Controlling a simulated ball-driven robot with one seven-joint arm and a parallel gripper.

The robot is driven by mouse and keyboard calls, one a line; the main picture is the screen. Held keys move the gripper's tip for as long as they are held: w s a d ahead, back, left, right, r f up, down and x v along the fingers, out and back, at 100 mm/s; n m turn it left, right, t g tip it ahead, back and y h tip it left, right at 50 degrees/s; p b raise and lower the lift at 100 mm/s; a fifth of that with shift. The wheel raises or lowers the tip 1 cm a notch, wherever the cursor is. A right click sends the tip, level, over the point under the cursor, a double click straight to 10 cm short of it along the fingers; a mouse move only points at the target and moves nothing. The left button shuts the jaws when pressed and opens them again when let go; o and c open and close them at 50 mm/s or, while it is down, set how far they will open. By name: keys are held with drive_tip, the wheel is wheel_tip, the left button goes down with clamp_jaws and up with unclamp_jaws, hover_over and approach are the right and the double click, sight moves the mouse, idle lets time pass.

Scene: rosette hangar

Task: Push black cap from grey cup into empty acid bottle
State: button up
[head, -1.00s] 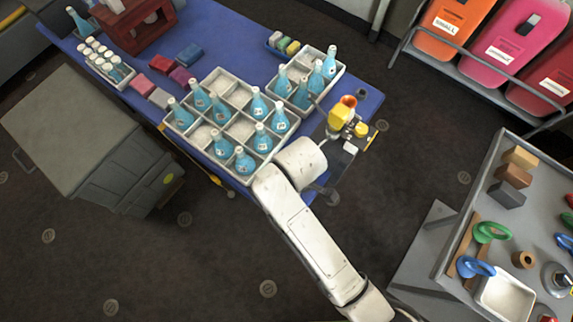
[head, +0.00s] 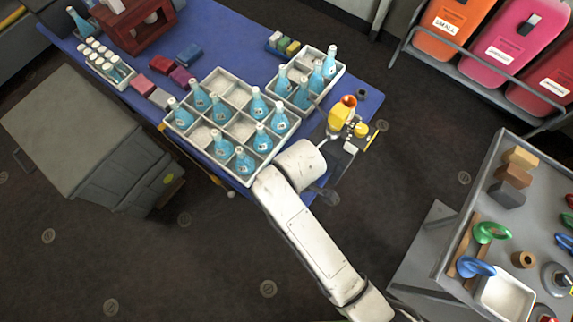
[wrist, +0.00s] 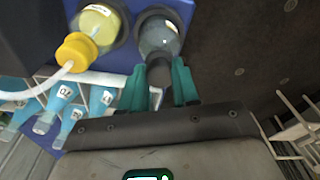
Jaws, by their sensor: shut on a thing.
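My gripper (wrist: 160,70), with green fingers, is shut on a small dark piece, seemingly the black cap (wrist: 157,73). In the wrist view the cap is right at the near end of a clear, greyish bottle (wrist: 160,36), apparently the empty acid bottle. I cannot tell whether the cap touches the bottle or how deep it sits. In the head view my wrist and the fittings around it hide the fingertips and this bottle. A small dark cup (head: 361,93), perhaps the grey cup, stands near the table's right corner.
A bottle of pale yellow liquid (wrist: 98,22) with a yellow cap and white hose stands beside the clear bottle. A white divided crate (head: 240,128) of blue bottles is left of my wrist, with a smaller crate (head: 330,82) behind. Floor lies beyond the blue table's (head: 222,40) right edge.

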drive_tip(key=o, duration=1.1)
drive_tip(key=shift+o, duration=0.3)
drive_tip(key=o, duration=0.4)
drive_tip(key=shift+r, duration=0.1)
drive_tip(key=shift+r, duration=2.7)
